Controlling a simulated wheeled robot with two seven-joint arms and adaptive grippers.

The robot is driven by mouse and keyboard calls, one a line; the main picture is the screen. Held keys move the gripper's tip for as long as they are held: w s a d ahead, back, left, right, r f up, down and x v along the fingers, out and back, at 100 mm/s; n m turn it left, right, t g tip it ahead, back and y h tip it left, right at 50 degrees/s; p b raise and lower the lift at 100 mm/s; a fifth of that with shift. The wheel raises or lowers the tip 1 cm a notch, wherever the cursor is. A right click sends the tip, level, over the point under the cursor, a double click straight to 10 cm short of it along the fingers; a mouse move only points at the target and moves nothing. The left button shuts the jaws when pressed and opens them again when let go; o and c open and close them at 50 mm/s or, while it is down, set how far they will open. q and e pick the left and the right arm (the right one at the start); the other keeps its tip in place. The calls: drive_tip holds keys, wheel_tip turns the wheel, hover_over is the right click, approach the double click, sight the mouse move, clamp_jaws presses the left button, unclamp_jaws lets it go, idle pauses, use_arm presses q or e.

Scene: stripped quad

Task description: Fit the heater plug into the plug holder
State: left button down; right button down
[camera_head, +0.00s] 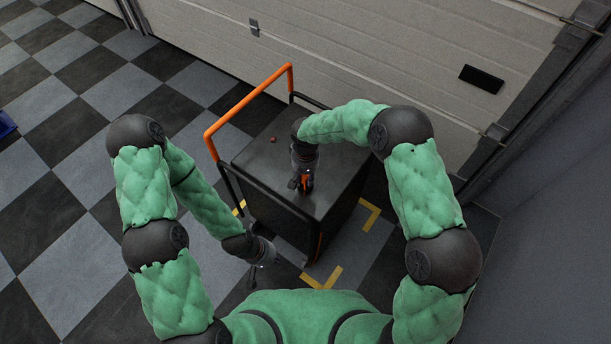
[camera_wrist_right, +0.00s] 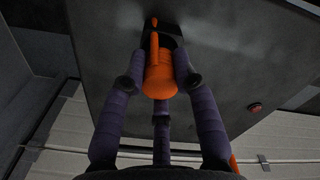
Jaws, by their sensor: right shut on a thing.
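The orange heater plug (camera_wrist_right: 160,77) is between the purple fingers of my right gripper (camera_wrist_right: 160,82), which is shut on it. In the head view the orange plug (camera_head: 307,179) shows at the fingertips of my right gripper (camera_head: 301,184), over the near part of the black cart top. In the right wrist view a black piece (camera_wrist_right: 172,27), seemingly the plug holder, lies right beyond the plug's far end. I cannot tell whether the plug is in it or only against it. My left gripper (camera_head: 253,278) hangs low, left of the cart's near side; its jaw opening is too small to tell.
The black cart (camera_head: 266,178) has an orange handle (camera_head: 248,100) at its left and a small red button (camera_head: 273,139) on top, also in the wrist view (camera_wrist_right: 254,108). Yellow floor marks (camera_head: 322,281) surround it. A pale shutter door stands behind.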

drive_tip(key=shift+f+b, duration=0.5)
drive_tip(key=shift+f, duration=0.25)
drive_tip(key=c, duration=0.9)
unclamp_jaws()
drive_tip(key=shift+r, duration=0.15)
wheel_tip(320, 180, up, 12)
drive_tip(key=shift+f, duration=0.1)
